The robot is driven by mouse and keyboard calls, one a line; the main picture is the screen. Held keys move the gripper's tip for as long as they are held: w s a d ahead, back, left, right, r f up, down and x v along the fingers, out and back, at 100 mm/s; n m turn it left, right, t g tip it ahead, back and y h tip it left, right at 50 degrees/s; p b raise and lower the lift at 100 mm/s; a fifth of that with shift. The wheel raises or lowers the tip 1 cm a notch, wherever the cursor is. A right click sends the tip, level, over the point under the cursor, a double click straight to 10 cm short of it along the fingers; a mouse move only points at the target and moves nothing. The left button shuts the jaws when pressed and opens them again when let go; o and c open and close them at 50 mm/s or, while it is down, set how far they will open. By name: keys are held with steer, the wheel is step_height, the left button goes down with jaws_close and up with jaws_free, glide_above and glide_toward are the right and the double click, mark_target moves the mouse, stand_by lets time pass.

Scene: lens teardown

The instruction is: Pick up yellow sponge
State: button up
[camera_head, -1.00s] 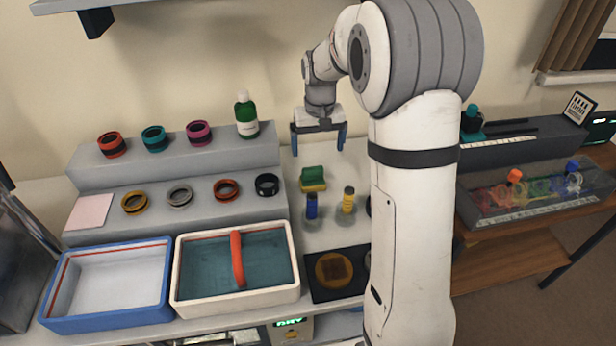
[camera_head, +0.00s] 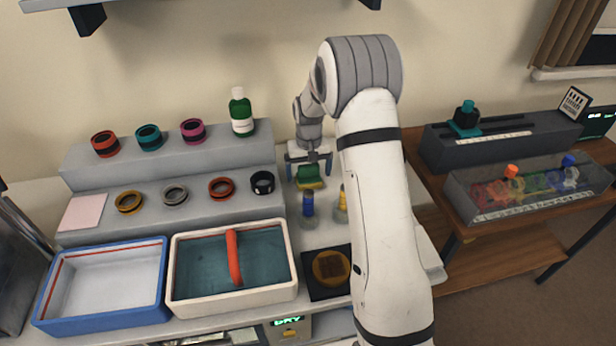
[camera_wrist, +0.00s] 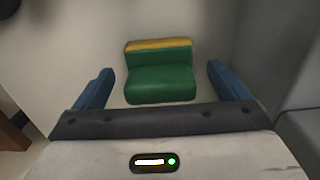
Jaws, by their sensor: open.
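The sponge is green with a yellow layer. In the head view the green part (camera_head: 308,171) shows on the light bench top with a thin yellow edge (camera_head: 312,185) below it. In the wrist view the green sponge body (camera_wrist: 160,82) lies ahead between the fingers, with its yellow strip (camera_wrist: 158,44) along the far edge. My gripper (camera_head: 308,172) is open, with blue fingers on either side of the sponge. The fingers also show apart in the wrist view (camera_wrist: 160,80). Gaps remain between each finger and the sponge.
A blue-capped bottle (camera_head: 308,204) and a yellow-capped bottle (camera_head: 342,198) stand just in front of the sponge. The grey stepped shelf (camera_head: 100,213) with several rings is to the left. A green bottle (camera_head: 241,112) stands on its upper step. A white-rimmed tray (camera_head: 234,300) lies nearer.

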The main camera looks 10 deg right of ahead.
mark_target(309, 166)
steer(key=shift+f, duration=0.1)
steer(key=c, duration=1.2)
steer(key=shift+o, duration=0.2)
step_height(309, 166, up, 10)
steer(key=shift+r+b, duration=0.1)
steer(key=shift+b, duration=0.25)
